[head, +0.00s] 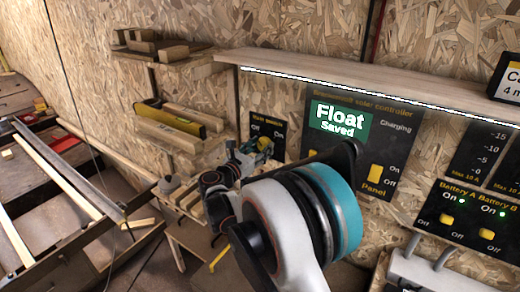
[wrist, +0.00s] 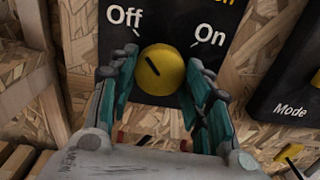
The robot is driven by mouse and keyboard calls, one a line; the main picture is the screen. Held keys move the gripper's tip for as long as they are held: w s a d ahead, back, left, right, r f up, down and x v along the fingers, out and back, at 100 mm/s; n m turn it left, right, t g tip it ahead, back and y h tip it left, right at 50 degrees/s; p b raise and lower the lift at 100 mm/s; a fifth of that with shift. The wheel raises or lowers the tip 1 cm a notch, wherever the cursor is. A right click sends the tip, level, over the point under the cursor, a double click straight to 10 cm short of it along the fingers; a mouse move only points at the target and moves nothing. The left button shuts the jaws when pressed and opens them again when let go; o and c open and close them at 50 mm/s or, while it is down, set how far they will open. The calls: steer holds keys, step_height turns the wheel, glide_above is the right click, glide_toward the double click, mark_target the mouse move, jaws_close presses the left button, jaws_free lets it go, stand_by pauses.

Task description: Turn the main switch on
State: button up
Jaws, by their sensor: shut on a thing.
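The main switch is a black panel (wrist: 117,62) with white Off and On labels and a round yellow knob (wrist: 164,71). In the wrist view the knob's dark mark points up and left, towards Off. My gripper (wrist: 160,80) has a finger on each side of the knob and is shut on it. My gripper hides most of the knob there.
Right of the switch is the solar controller panel (head: 385,140) with a green Float display. A wooden shelf (head: 400,84) runs above it. Small shelves with wood blocks and a yellow level (head: 168,118) are at the left. Battery switches (head: 468,215) are at the far right.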

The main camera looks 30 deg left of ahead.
steer(key=m, duration=0.4)
steer(key=shift+b, duration=0.4)
steer(key=m, duration=0.4)
steer(key=shift+m+b, duration=0.3)
steer(key=shift+m, duration=0.1)
steer(key=m, duration=0.8)
steer(key=shift+m+b, duration=0.3)
steer(key=o, duration=1.1)
steer(key=shift+c, duration=0.2)
